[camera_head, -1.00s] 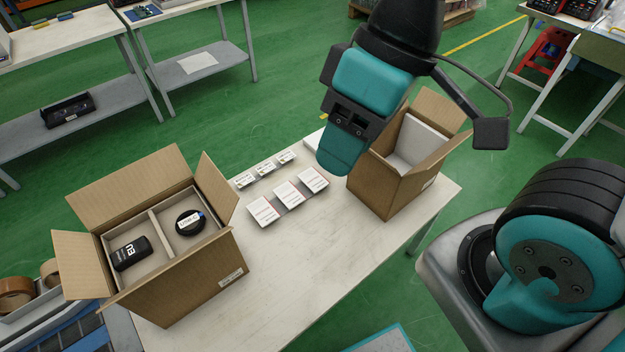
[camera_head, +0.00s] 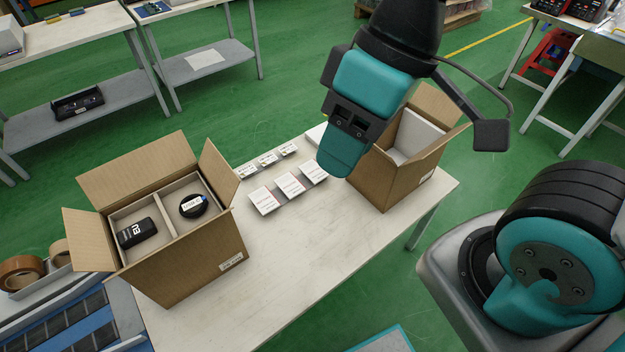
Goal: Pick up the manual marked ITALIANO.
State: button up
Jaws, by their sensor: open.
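Three white manuals with reddish print lie in a slanted row on the table: a left one (camera_head: 264,200), a middle one (camera_head: 290,186) and a right one (camera_head: 314,172). Their print is too small to read, so I cannot tell which is marked ITALIANO. Behind them stand three small white label cards (camera_head: 268,159), also unreadable. My gripper (camera_head: 345,150), teal and black, hangs to the right of the manuals and in front of the right-hand box. It appears apart from the manuals, with nothing visible in it. Its fingertips are hard to make out from this side.
An open cardboard box (camera_head: 205,262) with a black device (camera_head: 138,233) and a round black item (camera_head: 193,205) stands at the table's left. Another open box (camera_head: 388,185) stands right, a white item inside. The table (camera_head: 300,245) is clear in front of the manuals.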

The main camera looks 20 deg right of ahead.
aim_at(311, 169)
jog(key=k, duration=1.15)
jog(key=z, duration=0.7)
jog(key=i, duration=1.45)
jog(key=u, duration=0.65)
jog(key=i, duration=0.55)
jog(key=u, duration=0.5)
